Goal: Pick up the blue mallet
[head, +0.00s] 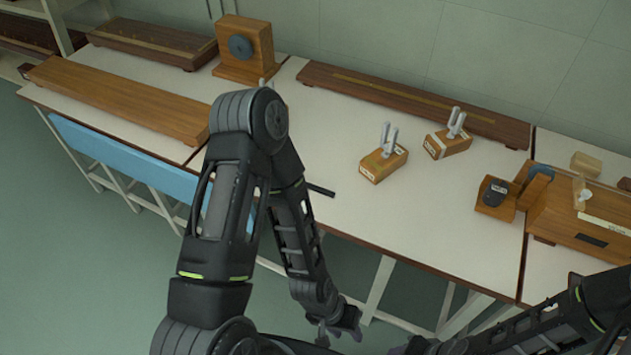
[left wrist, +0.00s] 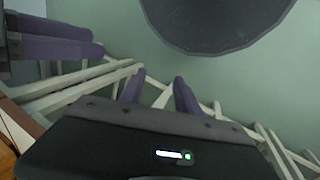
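No mallet shows clearly in blue. A thin dark rod (head: 320,190) lies on the white bench top beside my left arm; the arm may hide the rest of it, and I cannot tell whether it is the mallet's handle. My left gripper (head: 340,332) hangs below and in front of the bench's front edge, apart from the rod. In the left wrist view its two purple fingers (left wrist: 160,92) stand apart with nothing between them. My right gripper (head: 405,347) is at the bottom edge of the head view, mostly cut off; its purple fingers (left wrist: 55,38) show in the left wrist view.
Two wooden boxes with tuning forks, a nearer (head: 383,165) and a farther (head: 448,144), stand on the bench. Long wooden boards (head: 120,98) lie at left. A wooden block with a dark disc (head: 245,48) stands at the back. Wooden apparatus (head: 575,225) stands at right. The front middle bench top is clear.

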